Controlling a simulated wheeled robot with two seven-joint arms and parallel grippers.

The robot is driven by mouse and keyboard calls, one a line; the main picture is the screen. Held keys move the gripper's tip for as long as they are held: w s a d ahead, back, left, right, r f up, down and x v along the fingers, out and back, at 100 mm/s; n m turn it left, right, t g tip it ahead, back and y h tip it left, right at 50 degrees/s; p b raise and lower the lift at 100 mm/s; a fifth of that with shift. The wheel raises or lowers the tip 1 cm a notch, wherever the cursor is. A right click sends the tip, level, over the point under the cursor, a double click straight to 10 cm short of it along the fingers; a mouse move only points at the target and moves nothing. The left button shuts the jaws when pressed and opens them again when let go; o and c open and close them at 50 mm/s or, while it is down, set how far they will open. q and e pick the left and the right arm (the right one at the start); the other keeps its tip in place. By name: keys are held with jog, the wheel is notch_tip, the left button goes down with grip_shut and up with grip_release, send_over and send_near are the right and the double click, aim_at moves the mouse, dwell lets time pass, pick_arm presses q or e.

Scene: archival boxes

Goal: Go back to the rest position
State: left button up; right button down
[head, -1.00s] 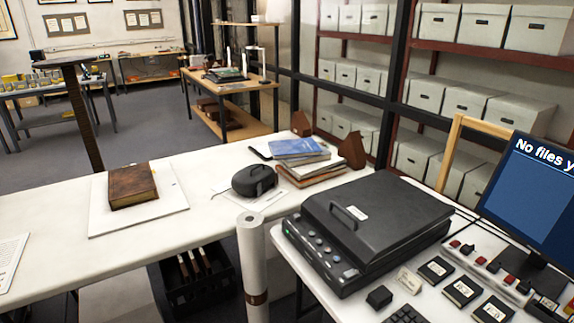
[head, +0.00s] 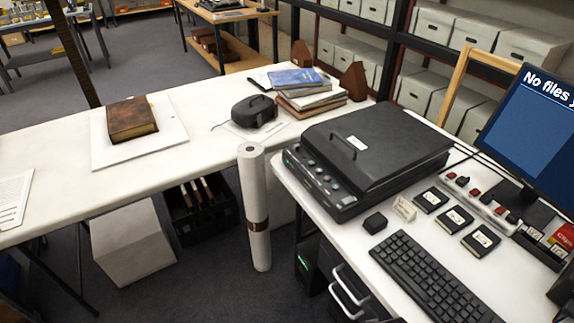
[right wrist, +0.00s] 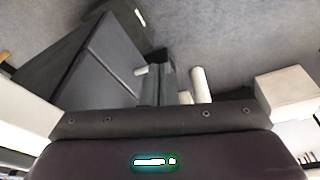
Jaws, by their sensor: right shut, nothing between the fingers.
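No gripper shows in the head view. In the right wrist view, the dark body of my right gripper fills the bottom, with bolts and a small lit green-white mark. Its narrow grey fingers (right wrist: 168,77) point up the picture from the body's middle; they are shut and empty, above the floor. My left gripper is out of view.
A white table (head: 60,208) holds a brown book (head: 132,120). The desk has a black scanner (head: 375,150), a keyboard (head: 430,275) and a monitor. A paper roll (head: 254,200) stands between them. A white box (head: 130,245) sits under the table.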

jog(key=s+d+f+g, duration=0.1)
jog(key=s+f, duration=0.3)
jog(key=f, duration=0.6)
jog(key=s+f, duration=0.4)
jog(key=f, duration=0.6)
jog(key=s+d+f, duration=0.3)
jog(key=s+f, duration=0.7)
jog(key=s, duration=0.5)
jog(key=shift+f+g, duration=0.3)
jog(key=shift+g, duration=0.1)
jog(key=shift+s, duration=0.15)
